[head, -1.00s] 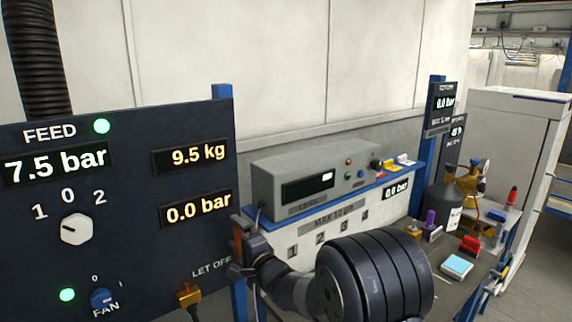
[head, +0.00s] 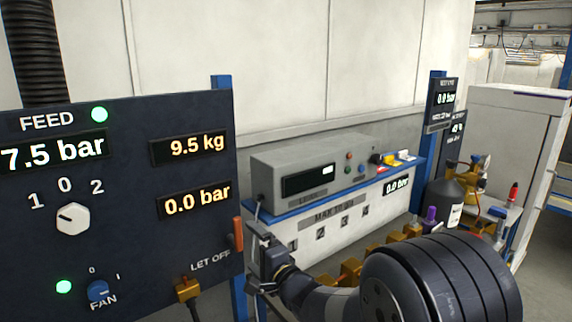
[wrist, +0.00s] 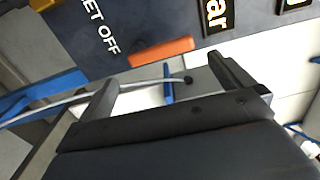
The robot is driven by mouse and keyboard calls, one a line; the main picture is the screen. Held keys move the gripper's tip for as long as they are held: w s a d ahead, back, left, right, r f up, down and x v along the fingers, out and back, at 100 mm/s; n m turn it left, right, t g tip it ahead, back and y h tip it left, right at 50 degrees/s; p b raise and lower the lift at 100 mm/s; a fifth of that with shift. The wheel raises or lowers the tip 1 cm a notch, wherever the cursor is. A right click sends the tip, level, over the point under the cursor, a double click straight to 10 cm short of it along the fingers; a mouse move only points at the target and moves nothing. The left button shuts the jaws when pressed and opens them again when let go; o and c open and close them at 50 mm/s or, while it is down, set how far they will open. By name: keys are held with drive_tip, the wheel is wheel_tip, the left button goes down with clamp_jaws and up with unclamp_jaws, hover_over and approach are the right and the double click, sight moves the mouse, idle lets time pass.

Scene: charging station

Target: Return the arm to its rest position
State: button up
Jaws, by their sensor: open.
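My gripper (head: 262,258) is open and empty, just right of the dark panel's edge in the head view. In the wrist view its two fingers (wrist: 168,82) stand apart with nothing between them. An orange handle (head: 238,234) on the panel edge is just left of the gripper. The handle also shows in the wrist view (wrist: 161,52), beyond the fingers and apart from them. My arm's thick dark link fills the lower right of the head view and hides part of the bench.
The dark panel (head: 125,245) with lit readouts, a knob (head: 72,218) and a brass LET OFF fitting (head: 187,290) stands left. A grey instrument box (head: 312,170) sits behind. Several brass valves (head: 350,270) and a dark bottle (head: 446,200) are near my arm.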

sight(237, 238)
drive_tip(key=p+x, duration=0.2)
drive_tip(key=x, duration=0.6)
drive_tip(key=shift+f+n, duration=0.1)
drive_tip(key=shift+n, duration=0.4)
drive_tip(key=shift+s+a+n+b, duration=0.4)
drive_tip(key=shift+a+n+b, duration=0.05)
drive_tip(key=shift+n, duration=0.45)
drive_tip(key=n, duration=0.1)
drive_tip(key=n+b, duration=0.2)
drive_tip(key=shift+s+a+f, duration=0.2)
drive_tip(key=shift+s+a, duration=0.1)
drive_tip(key=shift+a, duration=0.1)
drive_tip(key=n, duration=0.1)
drive_tip(key=n+b, duration=0.2)
drive_tip(key=shift+s+a+f, duration=0.25)
drive_tip(key=shift+a+f, duration=0.05)
drive_tip(key=n+b, duration=0.1)
drive_tip(key=f+n+b, duration=0.1)
drive_tip(key=n, duration=0.1)
drive_tip(key=n+b, duration=0.2)
drive_tip(key=shift+s+a+f, duration=0.2)
drive_tip(key=shift+s+a, duration=0.1)
drive_tip(key=shift+a, duration=0.1)
drive_tip(key=n+b, duration=0.1)
drive_tip(key=f+n+b, duration=0.1)
drive_tip(key=n, duration=0.1)
drive_tip(key=shift+a+b, duration=0.1)
drive_tip(key=shift+b, duration=0.2)
drive_tip(key=shift+n+b, duration=0.35)
drive_tip(key=shift+n, duration=0.35)
